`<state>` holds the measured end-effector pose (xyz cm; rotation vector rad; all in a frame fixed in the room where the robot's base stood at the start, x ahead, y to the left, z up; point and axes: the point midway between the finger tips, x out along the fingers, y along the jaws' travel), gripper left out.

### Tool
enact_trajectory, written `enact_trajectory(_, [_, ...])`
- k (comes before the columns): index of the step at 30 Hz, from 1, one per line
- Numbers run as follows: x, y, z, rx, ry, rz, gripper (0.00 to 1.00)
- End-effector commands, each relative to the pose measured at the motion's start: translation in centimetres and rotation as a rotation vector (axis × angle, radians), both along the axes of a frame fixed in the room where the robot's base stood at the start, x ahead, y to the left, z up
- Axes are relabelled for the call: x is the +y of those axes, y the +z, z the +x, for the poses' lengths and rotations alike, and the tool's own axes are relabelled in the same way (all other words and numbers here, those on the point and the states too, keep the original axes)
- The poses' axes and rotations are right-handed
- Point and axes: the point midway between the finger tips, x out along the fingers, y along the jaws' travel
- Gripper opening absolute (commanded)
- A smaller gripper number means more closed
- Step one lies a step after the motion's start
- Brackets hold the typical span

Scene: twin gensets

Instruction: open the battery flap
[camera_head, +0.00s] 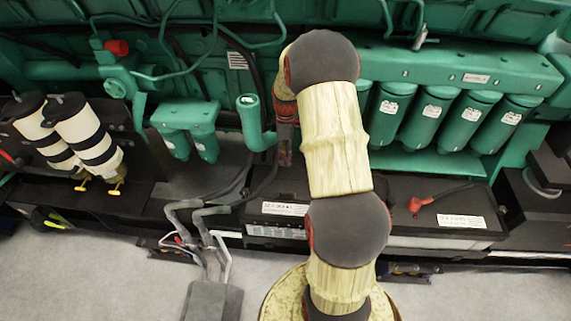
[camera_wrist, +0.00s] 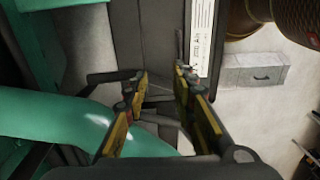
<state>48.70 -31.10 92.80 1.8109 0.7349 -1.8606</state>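A long black battery box (camera_head: 400,228) with a dark top, white labels and a red-capped lead lies low in front of the green engine in the head view. I cannot tell which part of its dark top is the battery flap. In the wrist view, a dark flat panel (camera_wrist: 160,35) with a white label strip (camera_wrist: 200,40) along its right side lies beyond the fingertips. My gripper (camera_wrist: 160,80) is open, with a gap between its yellow-padded fingers and nothing clearly held. I cannot tell whether it touches the panel. My arm hides part of the box in the head view.
Several green filter cylinders (camera_head: 462,120) stand behind the box. A green pipe (camera_wrist: 70,120) runs close beside my gripper on the left. Grey cables (camera_head: 205,240) hang left of the box. Pale floor (camera_head: 100,270) is open in front.

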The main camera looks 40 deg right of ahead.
Motion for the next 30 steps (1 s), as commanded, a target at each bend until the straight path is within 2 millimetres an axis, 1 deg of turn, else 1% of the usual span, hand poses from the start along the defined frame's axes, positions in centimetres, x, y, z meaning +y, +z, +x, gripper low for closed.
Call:
enact_trajectory(1, [0.0,0.7,0.0,-0.001,0.000,-0.001,0.26])
enact_trajectory(3, [-0.1,1.3,0.1,0.000,0.000,0.000,0.26])
enact_trajectory(7, [-0.1,1.9,0.1,0.001,0.000,0.001,0.26])
enact_trajectory(25, [-0.1,2.0,0.1,0.001,-0.004,0.001,0.26])
enact_trajectory(28, [-0.1,2.0,0.1,0.003,-0.050,-0.002,0.26])
enact_trajectory(30, [-0.1,2.0,0.0,0.008,-0.115,-0.004,0.26])
